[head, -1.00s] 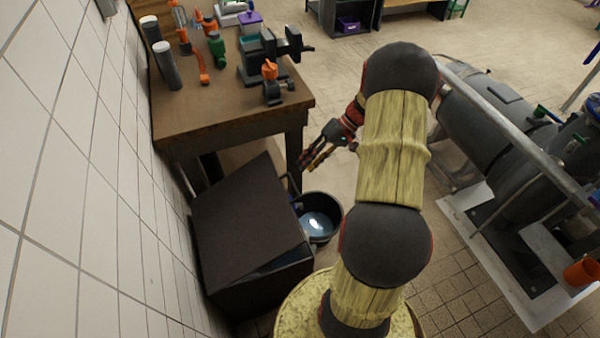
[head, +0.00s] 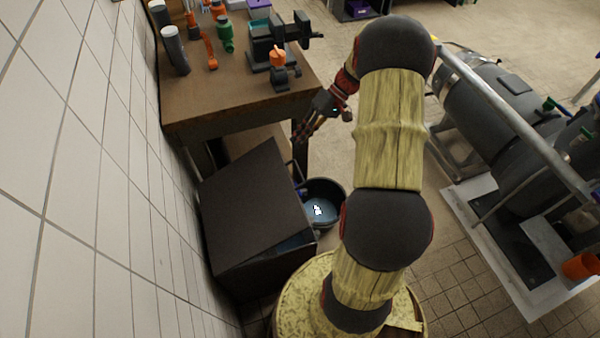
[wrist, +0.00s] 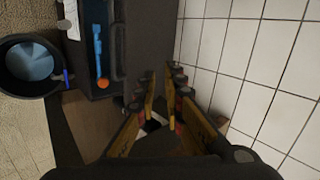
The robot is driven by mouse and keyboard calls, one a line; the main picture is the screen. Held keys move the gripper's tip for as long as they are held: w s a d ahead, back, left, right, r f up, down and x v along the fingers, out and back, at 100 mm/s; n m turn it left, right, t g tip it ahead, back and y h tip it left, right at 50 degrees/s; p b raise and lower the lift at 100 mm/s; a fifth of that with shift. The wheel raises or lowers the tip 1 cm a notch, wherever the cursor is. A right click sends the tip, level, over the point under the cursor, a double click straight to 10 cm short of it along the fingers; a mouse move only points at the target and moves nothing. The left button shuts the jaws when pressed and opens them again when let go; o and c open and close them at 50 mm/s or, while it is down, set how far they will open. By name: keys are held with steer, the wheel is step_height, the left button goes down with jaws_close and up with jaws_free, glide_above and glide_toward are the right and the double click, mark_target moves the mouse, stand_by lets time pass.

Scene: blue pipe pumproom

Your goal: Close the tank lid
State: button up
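The tank appears to be the black box (head: 285,270) on the floor beside the tiled wall. Its dark lid (head: 245,200) lies tilted, with a gap along its near right edge, so it looks partly open. The wrist view shows the box upper middle, with the lid (wrist: 150,35) and a bar-like handle (wrist: 118,40). My gripper (head: 303,136) is beyond the lid's far corner, near the bench leg, apparently not touching the lid. In the wrist view its yellow fingers (wrist: 162,90) are apart with nothing between them.
A black bucket (head: 334,192) with a bluish bottom stands right of the box. A brown workbench (head: 235,100) with tools is beyond it. White tiled wall (head: 90,180) runs close along the left.

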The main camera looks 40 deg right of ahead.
steer(key=shift+n+g, duration=0.6)
steer(key=shift+n, duration=0.2)
steer(key=a, duration=0.2)
steer(key=w+a+r+p, duration=0.1)
steer(key=a, duration=0.1)
steer(key=a+r, duration=0.1)
steer(key=shift+w+a, duration=0.4)
steer(key=shift+c, duration=0.5)
steer(key=a+n+g+p, duration=0.1)
steer(key=a, duration=0.1)
steer(key=a+p, duration=0.1)
steer(key=a, duration=0.2)
steer(key=s+a+n+g+p, duration=0.1)
steer(key=a, duration=0.2)
steer(key=shift+r+n+g+h, duration=0.3)
jaws_close()
steer(key=s+a+n+g+h+p, duration=0.3)
steer(key=s+a+n+h+p, duration=0.15)
steer(key=a, duration=0.25)
steer(key=n+t+h+p, duration=0.2)
steer(key=n+t+h, duration=0.1)
steer(key=n+h, duration=0.5)
glide_toward(296, 193)
steer(key=b+x, duration=0.4)
steer(key=x, duration=0.2)
steer(key=shift+s+d+f, duration=0.1)
steer(key=shift+d+f, duration=0.05)
steer(key=shift+f, duration=0.25)
